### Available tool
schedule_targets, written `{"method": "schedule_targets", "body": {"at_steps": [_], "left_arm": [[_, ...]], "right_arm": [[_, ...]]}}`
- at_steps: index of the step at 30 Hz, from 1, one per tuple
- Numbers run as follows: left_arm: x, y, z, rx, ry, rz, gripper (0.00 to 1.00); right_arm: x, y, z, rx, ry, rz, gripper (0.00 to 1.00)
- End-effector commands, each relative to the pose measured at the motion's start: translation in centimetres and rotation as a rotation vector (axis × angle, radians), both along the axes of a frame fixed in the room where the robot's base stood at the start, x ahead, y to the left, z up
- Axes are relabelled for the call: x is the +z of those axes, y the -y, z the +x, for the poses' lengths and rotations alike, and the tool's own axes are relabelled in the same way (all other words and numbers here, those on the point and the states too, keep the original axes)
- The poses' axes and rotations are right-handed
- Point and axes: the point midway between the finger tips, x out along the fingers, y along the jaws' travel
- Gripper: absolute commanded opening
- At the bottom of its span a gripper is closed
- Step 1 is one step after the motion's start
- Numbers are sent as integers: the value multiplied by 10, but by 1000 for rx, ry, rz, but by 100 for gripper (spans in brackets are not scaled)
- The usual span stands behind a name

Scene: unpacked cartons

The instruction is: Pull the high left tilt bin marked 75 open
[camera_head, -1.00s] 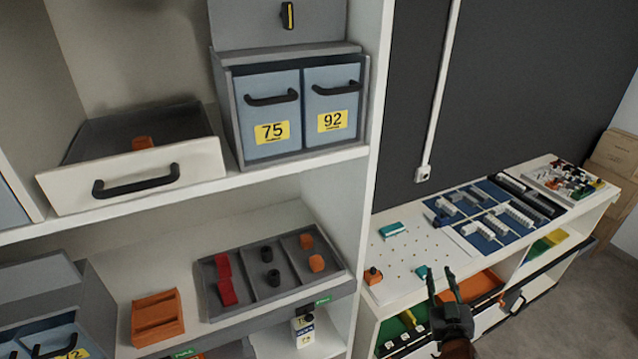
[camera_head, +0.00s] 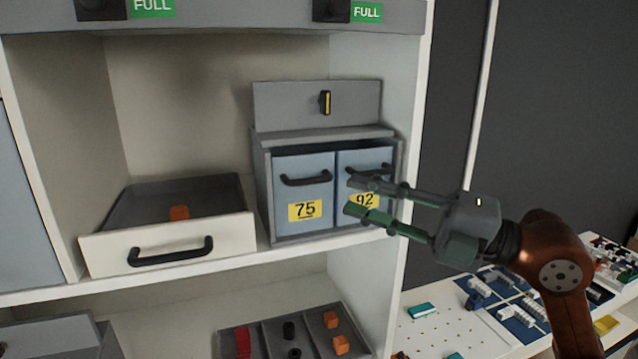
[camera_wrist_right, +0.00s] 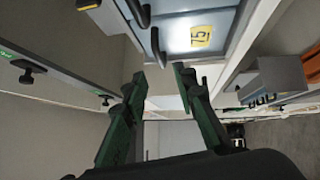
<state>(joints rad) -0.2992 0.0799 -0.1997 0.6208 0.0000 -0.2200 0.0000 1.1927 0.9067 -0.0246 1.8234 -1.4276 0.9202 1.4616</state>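The blue-grey tilt bin marked 75 (camera_head: 303,214) is the left one of two in a grey housing on the shelf. Its front stands upright and looks shut, with a black bar handle (camera_head: 306,181) near its top. The bin marked 92 (camera_head: 364,160) is beside it, partly hidden behind my right gripper (camera_head: 350,194). That gripper reaches in from the right, its fingers apart and empty, in front of bin 92. In the right wrist view the fingers are spread, and the 75 label (camera_wrist_right: 201,37) shows above them. My left gripper is not in view.
An open white drawer (camera_head: 170,240) with an orange block (camera_head: 179,213) stands left of the bins. A grey panel with a yellow-marked latch (camera_head: 325,102) rises above them. A shelf upright (camera_head: 415,130) stands at their right. A divided tray (camera_head: 262,340) lies below.

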Motion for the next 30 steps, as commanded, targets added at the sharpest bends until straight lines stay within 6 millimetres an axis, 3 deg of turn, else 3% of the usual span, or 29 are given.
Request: {"method": "schedule_targets", "body": {"at_steps": [5,18,30], "left_arm": [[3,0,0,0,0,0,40],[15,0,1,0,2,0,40],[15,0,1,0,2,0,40]], "right_arm": [[5,-8,5,-19,-6,-25,26],[12,-62,32,-17,-5,-23,26],[11,-68,35,-18,-4,-24,25]]}}
